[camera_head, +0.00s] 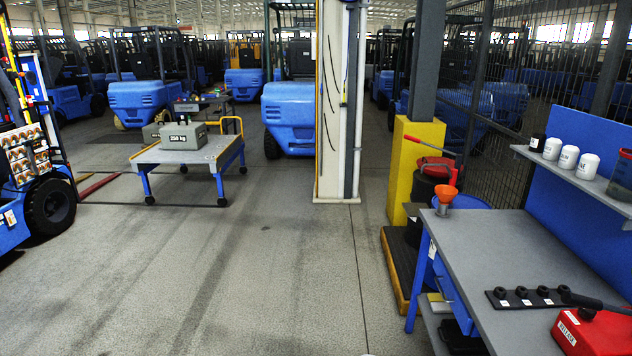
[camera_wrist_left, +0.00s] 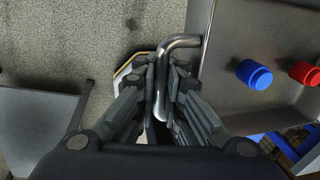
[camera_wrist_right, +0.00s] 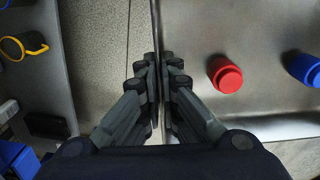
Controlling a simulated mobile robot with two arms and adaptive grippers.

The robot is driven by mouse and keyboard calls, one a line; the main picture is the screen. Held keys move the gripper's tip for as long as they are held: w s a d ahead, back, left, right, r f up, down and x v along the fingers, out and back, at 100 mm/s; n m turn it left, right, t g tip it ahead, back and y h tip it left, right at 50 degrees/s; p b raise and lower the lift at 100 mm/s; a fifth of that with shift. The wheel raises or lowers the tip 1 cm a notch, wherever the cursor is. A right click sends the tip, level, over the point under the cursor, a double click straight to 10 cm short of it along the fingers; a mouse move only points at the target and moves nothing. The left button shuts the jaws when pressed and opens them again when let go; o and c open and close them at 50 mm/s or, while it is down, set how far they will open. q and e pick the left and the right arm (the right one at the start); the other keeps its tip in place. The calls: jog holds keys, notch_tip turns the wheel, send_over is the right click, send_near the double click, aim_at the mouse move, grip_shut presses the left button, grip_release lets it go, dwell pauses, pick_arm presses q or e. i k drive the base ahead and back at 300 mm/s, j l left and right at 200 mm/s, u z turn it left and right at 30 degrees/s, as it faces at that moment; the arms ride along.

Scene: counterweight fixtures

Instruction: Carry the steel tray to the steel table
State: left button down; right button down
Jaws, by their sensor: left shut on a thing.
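The steel tray (camera_wrist_left: 225,100) shows in the left wrist view as a grey metal pan with a bent tube handle (camera_wrist_left: 185,42). A blue capped piece (camera_wrist_left: 254,74) and a red one (camera_wrist_left: 305,73) are in it. My left gripper (camera_wrist_left: 163,70) is shut on the handle. In the right wrist view the tray (camera_wrist_right: 270,105) lies to the right, with its edge between or just beside the fingertips of my right gripper (camera_wrist_right: 160,68). Its grip is unclear. The head view shows neither tray nor grippers. I cannot tell which surface is the steel table.
A blue-legged cart (camera_head: 165,155) at left carries a 250 kg block (camera_head: 182,135). A yellow-based post (camera_head: 412,165) stands by the bench. The middle floor is clear.

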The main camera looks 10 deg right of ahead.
aim_at(485, 240)
jog(key=i+z, duration=0.3)
jog(key=i, duration=0.65)
jog(key=i+l+u, duration=0.1)
jog(key=i, duration=0.85)
jog(key=i+l+u, duration=0.1)
jog(key=i+u, duration=0.2)
jog(key=i, duration=0.65)
jog(key=i+j+z, duration=0.1)
jog(key=i+z, duration=0.15)
jog(key=z, duration=0.15)
jog(key=i+j+z, duration=0.15)
jog(key=z, duration=0.75)
jog(key=i+j+z, duration=0.1)
jog(key=z, duration=0.3)
jog(key=j+z, duration=0.15)
jog(key=z, duration=0.3)
jog(key=i+j+z, duration=0.1)
jog(key=z, duration=0.35)
jog(key=j+z, duration=0.1)
jog(key=z, duration=0.35)
